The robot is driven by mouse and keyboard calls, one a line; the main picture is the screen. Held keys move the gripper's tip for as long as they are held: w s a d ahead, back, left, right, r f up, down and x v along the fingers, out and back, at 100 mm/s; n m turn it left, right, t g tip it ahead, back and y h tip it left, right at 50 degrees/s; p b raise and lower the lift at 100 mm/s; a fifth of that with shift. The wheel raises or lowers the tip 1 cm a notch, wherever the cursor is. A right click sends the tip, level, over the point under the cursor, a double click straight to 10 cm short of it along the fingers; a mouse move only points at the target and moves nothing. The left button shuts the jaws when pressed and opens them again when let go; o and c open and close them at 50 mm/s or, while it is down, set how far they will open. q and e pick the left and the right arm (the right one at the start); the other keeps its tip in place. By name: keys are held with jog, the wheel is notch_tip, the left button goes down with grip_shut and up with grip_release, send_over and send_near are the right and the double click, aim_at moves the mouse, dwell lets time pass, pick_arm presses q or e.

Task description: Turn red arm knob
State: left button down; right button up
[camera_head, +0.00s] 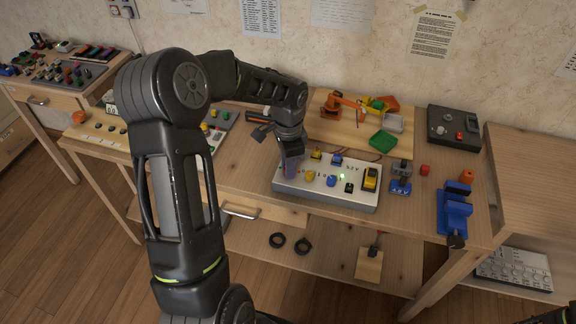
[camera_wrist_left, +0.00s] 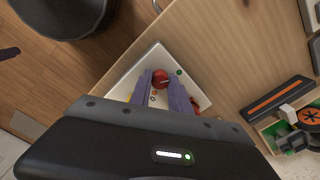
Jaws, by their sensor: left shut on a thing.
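The red arm knob (camera_wrist_left: 160,78) shows as a round red ball between my fingertips in the wrist view, at the end of a white control box (camera_head: 335,197). In the head view the knob is hidden by my left gripper (camera_head: 291,166), which points down over the box's left end. The gripper is shut on the knob, with its two purple fingers (camera_wrist_left: 161,84) on either side. The box carries yellow, blue and black controls and a lit green lamp (camera_head: 341,177). My right gripper does not show.
Behind the box, a wooden board holds an orange toy arm (camera_head: 345,105) and a green tray (camera_head: 383,140). A dark case (camera_head: 454,128) sits at the back right.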

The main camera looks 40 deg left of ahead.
pick_arm(q)
jog(key=c, duration=1.2)
grip_release()
notch_tip(320, 180, up, 8)
jog(key=shift+d+f+b, duration=0.1)
jog(key=shift+b, duration=0.2)
